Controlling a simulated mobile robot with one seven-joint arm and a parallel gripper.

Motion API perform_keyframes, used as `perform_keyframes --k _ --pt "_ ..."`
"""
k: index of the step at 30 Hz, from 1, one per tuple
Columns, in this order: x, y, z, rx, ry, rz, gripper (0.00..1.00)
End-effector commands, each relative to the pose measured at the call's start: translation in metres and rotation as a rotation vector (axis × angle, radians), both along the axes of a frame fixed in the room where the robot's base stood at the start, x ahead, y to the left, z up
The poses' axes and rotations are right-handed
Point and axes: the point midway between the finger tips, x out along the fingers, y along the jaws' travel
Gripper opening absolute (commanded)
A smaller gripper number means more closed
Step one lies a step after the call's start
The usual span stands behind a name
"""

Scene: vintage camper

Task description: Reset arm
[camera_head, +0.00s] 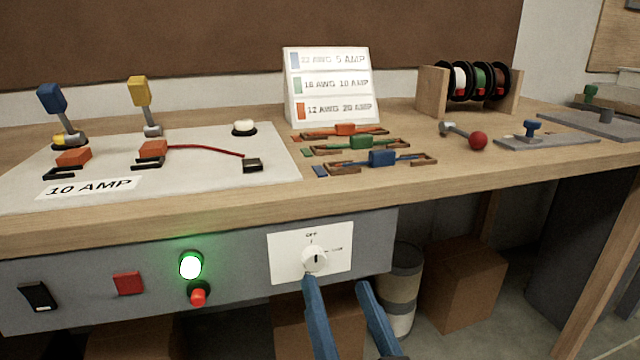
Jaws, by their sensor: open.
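My gripper (338,280) shows at the bottom of the head camera view as two blue fingers, spread apart with nothing between them. It is in front of the grey control panel under the bench. The left fingertip is just below the white knob (315,258) on its white plate; I cannot tell whether it touches. The right fingertip is apart from the knob, to its lower right. The rest of my arm is out of view.
The wooden bench (225,207) overhangs the grey panel (225,245). A lit green lamp (190,265), a red button (198,295) and switches are left of the knob. Coloured wire holders, a label stand (330,88) and spools (480,80) stand on top. Boxes (462,280) and a bin (400,290) stand below.

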Motion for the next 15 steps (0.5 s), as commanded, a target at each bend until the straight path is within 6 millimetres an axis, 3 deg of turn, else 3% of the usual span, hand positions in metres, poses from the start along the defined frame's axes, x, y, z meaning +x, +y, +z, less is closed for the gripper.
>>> perform_keyframes --k 1,6,11,15 --pt "0.005 0.006 0.038 -0.053 -0.074 -0.024 0.73" --pt "0.002 0.019 0.152 -0.201 -0.307 -0.159 0.73" --pt "-0.024 0.026 0.236 -0.269 -0.496 -0.288 0.73" --pt "-0.057 0.03 0.296 -0.294 -0.645 -0.393 0.73"
